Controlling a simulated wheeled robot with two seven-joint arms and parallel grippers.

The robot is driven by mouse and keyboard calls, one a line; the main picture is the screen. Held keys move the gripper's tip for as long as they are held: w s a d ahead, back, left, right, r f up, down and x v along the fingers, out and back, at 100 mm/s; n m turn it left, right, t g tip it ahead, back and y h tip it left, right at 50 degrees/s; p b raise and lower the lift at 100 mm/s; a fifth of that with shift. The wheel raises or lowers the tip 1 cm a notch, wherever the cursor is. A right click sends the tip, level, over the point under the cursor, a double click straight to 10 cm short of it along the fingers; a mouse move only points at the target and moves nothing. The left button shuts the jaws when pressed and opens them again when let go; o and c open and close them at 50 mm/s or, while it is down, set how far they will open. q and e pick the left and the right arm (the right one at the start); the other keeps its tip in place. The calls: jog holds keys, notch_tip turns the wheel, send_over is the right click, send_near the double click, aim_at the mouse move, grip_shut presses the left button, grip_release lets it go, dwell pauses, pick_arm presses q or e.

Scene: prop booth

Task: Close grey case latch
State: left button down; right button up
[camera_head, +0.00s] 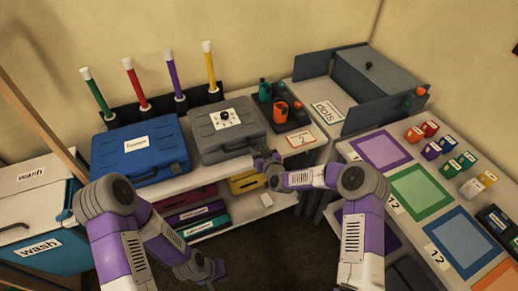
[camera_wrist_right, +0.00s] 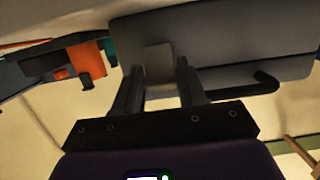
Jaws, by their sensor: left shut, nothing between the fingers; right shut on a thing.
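The grey case (camera_head: 208,128) lies lid down on the white table, with a white dotted label and a dark knob on top. Its dark handle (camera_wrist_right: 255,85) shows in the right wrist view. My right gripper (camera_head: 268,160) is at the case's front right corner. In the right wrist view its two fingers (camera_wrist_right: 158,85) are on either side of a light grey latch (camera_wrist_right: 158,58) on the case's front, and they are shut on it. My left gripper (camera_head: 216,270) is shut and empty, low in front of the shelves, away from the case.
A blue case (camera_head: 115,150) stands left of the grey one. An organizer with orange and green items (camera_head: 280,108) stands close on the right. Coloured upright sticks (camera_head: 172,75) are behind. A shelf below holds coloured folders (camera_head: 200,212). Floor in front is clear.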

jog(key=shift+f, duration=0.1)
jog(key=o, duration=1)
jog(key=shift+s, duration=0.15)
jog(key=shift+p+v, duration=0.35)
jog(key=shift+v, duration=3.35)
